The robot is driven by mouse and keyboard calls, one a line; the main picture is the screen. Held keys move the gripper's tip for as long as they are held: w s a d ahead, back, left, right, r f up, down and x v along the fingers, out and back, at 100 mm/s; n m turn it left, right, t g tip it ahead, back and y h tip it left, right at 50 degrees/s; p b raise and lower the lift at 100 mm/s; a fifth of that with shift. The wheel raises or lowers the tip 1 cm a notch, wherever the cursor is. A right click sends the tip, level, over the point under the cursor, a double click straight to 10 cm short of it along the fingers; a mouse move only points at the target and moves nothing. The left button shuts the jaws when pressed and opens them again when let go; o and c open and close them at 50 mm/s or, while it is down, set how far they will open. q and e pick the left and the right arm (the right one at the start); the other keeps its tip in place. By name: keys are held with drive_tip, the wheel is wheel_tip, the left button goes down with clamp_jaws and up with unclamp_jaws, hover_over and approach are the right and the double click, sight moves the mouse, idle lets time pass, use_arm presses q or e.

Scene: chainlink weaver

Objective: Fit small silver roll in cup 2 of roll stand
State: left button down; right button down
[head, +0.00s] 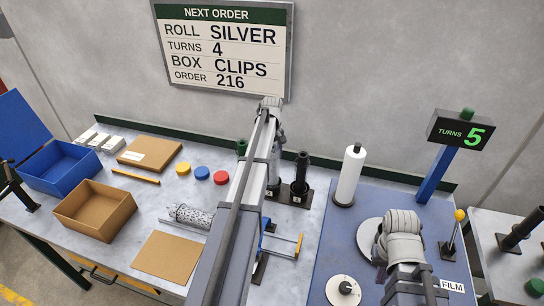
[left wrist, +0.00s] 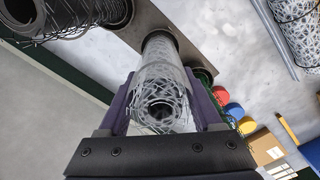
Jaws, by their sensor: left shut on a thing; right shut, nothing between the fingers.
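My left gripper (left wrist: 160,92) is shut on the small silver roll (left wrist: 162,85), a see-through wire-mesh tube, with a purple finger on each side. The roll's far end meets a dark round cup on the roll stand (left wrist: 128,22); I cannot tell how deep it sits. In the head view my left arm hides the roll and part of the roll stand (head: 296,199), whose plate shows labels 2 and 3. A dark tube (head: 301,171) stands upright there. My right gripper (head: 382,278) is over the blue mat, shut and empty, its fingers mostly hidden.
A larger silver mesh roll (head: 191,214) lies on the table. A white roll (head: 350,174) stands right of the stand. Red, yellow and blue discs (head: 202,173), a cardboard box (head: 97,207) and a blue box (head: 62,164) lie left. A turns display (head: 461,131) stands right.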

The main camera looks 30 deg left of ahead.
use_arm(q)
drive_tip(key=shift+f, duration=0.15)
unclamp_jaws()
idle(0.4)
wheel_tip(320, 180, up, 8)
drive_tip(key=p, duration=0.7)
drive_tip(key=shift+p, duration=0.4)
drive_tip(key=shift+f, duration=0.1)
